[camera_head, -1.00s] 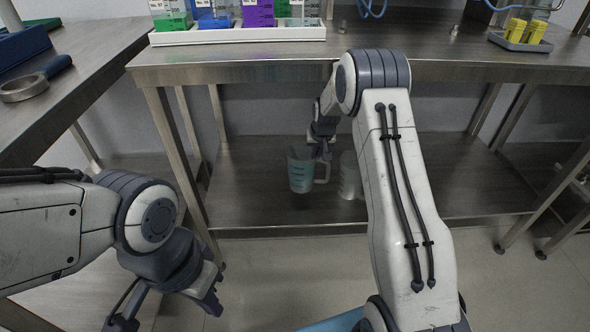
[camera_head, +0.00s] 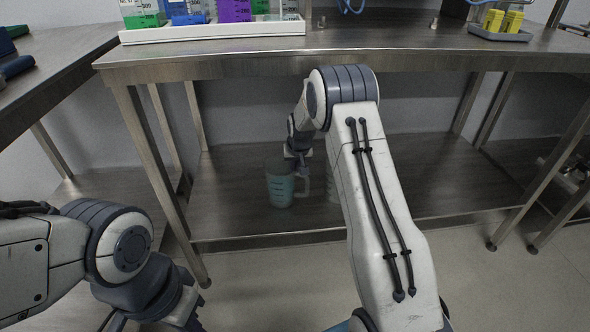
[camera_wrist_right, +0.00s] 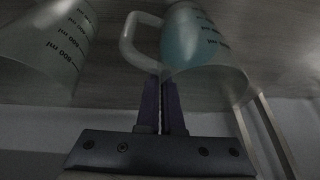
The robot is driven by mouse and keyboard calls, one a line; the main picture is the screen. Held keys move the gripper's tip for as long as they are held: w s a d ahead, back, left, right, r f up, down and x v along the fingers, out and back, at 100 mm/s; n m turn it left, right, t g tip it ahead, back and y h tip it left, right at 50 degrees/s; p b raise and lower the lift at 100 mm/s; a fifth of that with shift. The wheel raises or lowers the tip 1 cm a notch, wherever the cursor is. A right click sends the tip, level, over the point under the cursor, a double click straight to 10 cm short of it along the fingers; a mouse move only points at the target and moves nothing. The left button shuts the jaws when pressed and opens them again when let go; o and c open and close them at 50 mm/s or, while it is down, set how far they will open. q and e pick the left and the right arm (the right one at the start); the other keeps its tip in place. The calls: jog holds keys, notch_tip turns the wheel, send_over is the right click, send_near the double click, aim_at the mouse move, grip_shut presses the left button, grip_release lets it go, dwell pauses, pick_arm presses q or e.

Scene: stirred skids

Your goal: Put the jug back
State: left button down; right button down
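The jug (camera_head: 280,187) is clear, with teal contents, dark markings and a pale handle on its right side. It is upright at the lower shelf, left of a second clear jug (camera_head: 333,185). I cannot tell whether its base touches the shelf. My right gripper (camera_head: 299,170) reaches down at the handle. In the right wrist view its fingers (camera_wrist_right: 166,84) are close together on the handle near the rim of the jug (camera_wrist_right: 193,42). The second jug (camera_wrist_right: 48,42) shows at left there. My left gripper (camera_head: 190,318) is partly cut off at the lower left; its fingertips are unclear.
The lower shelf (camera_head: 420,180) lies under a steel bench (camera_head: 380,62), with legs at both sides. A white tray (camera_head: 215,32) of coloured containers and a grey tray (camera_head: 500,35) with yellow items stand on the bench. The shelf right of the jugs is clear.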

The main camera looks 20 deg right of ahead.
jog(key=c, duration=1.1)
grip_release()
jog(key=shift+f, duration=0.15)
jog(key=d+p+v, duration=0.1)
jog(key=p+v, duration=0.3)
jog(key=v, duration=0.7)
jog(key=s+a+r+n+g+y, duration=0.1)
jog(key=s+a+r+n, duration=0.25)
jog(key=s+a, duration=0.65)
jog(key=s+a+r+n+g+y, duration=0.15)
jog(key=s+a+r, duration=0.35)
jog(key=s+a, duration=0.5)
jog(key=s+a+n, duration=0.1)
jog(key=s+n, duration=0.1)
jog(key=s, duration=0.4)
jog(key=s+a+n+g, duration=0.1)
jog(key=s+a+n, duration=0.1)
jog(key=s, duration=0.5)
jog(key=s+a+r+n+g, duration=0.1)
jog(key=s+a, duration=0.1)
jog(key=s, duration=0.5)
jog(key=shift+n+h+p, duration=0.3)
jog(key=shift+n+h, duration=0.05)
jog(key=shift+n, duration=0.05)
